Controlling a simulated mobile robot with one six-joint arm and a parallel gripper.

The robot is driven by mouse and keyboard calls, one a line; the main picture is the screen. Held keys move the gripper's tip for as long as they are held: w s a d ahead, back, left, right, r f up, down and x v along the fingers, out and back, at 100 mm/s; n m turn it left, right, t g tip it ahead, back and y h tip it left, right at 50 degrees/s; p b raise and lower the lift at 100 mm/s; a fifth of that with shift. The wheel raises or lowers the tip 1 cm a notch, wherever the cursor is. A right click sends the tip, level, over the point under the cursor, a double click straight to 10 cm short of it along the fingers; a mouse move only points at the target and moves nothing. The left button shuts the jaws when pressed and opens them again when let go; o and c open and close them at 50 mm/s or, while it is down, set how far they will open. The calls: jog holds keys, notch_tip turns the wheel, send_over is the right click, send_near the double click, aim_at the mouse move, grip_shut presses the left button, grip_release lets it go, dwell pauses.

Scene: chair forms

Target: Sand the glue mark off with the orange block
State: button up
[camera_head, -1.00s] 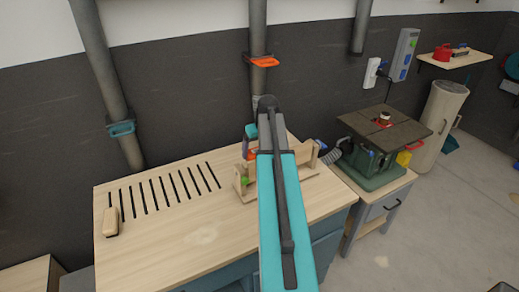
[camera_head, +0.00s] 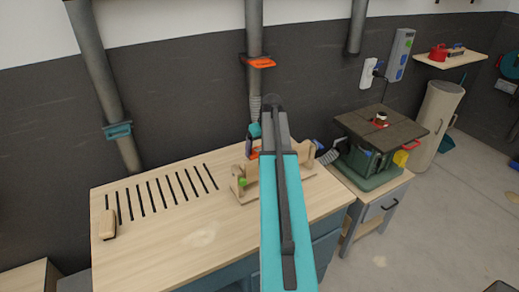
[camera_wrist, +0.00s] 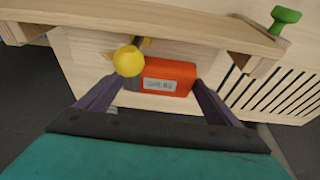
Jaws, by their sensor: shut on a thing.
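An orange block (camera_wrist: 181,80) with a pale label sits between the two purple fingers of my gripper (camera_wrist: 158,82) in the wrist view. The gripper is shut on it. A yellow ball-shaped knob (camera_wrist: 128,61) overlaps the block's left end in that view. Light wood lies beyond and under the block; whether the block touches it I cannot tell.
A wooden frame (camera_head: 300,187) with a green knob (camera_wrist: 285,17) stands on the slotted workbench (camera_head: 145,245). A tan wooden block (camera_head: 107,224) lies at the bench's left end. A green machine (camera_head: 365,163) stands to the right. The bench's front left is clear.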

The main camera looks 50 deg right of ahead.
jog(key=shift+a, duration=0.15)
dwell(0.3)
jog(key=shift+w+a+f, duration=0.1)
jog(key=shift+w+a, duration=0.1)
jog(key=shift+a, duration=0.4)
jog(key=shift+w+a+f, duration=0.1)
jog(key=shift+w+a, duration=0.1)
jog(key=shift+a, duration=0.4)
jog(key=shift+r+p, duration=0.65)
jog(key=shift+r, duration=0.95)
notch_tip(320, 180, up, 6)
jog(key=w+a+f+n+b, duration=0.1)
jog(key=w+a+f+b, duration=0.1)
jog(key=a, duration=0.6)
jog(key=w+a+f+b, duration=0.2)
jog(key=a, duration=0.5)
jog(key=w+a+f+n+b, duration=0.1)
jog(key=w+a+f+b, duration=0.15)
jog(key=a, duration=0.55)
jog(key=s+a+f+b, duration=0.1)
jog(key=a+f+b, duration=0.2)
jog(key=a, duration=0.9)
jog(key=s+a+f+n+y+b, duration=0.1)
jog(key=a+f+b, duration=0.3)
jog(key=a, duration=0.9)
jog(key=shift+n, duration=0.3)
